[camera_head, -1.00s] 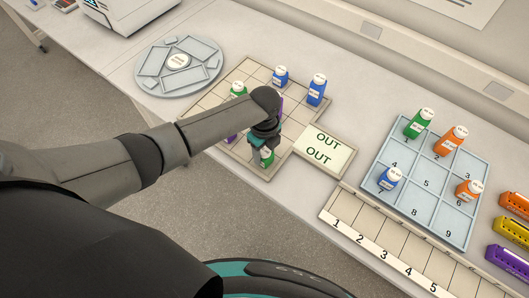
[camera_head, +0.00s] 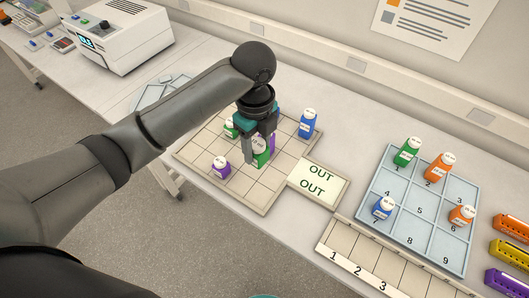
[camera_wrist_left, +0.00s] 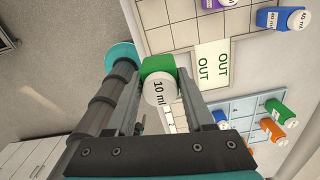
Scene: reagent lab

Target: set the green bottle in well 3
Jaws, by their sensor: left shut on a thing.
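My left gripper (camera_head: 260,152) is shut on a green bottle (camera_head: 261,160) with a white cap, held upright over the beige grid rack (camera_head: 215,120). In the left wrist view the green bottle (camera_wrist_left: 157,66) sits between the two fingers, its cap reading 10 ml. The pale blue tray (camera_head: 409,225) with numbered wells is at the right. Well 3 (camera_head: 461,187) is empty. Another green bottle (camera_head: 407,152) stands in well 1, an orange bottle (camera_head: 438,168) in well 2, a second orange bottle (camera_head: 462,215) in well 6 and a blue bottle (camera_head: 383,208) in well 7.
On the beige rack stand a purple bottle (camera_head: 221,168), a blue bottle (camera_head: 308,124) and a green bottle (camera_head: 230,128). Coloured racks (camera_head: 511,254) stand at far right.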

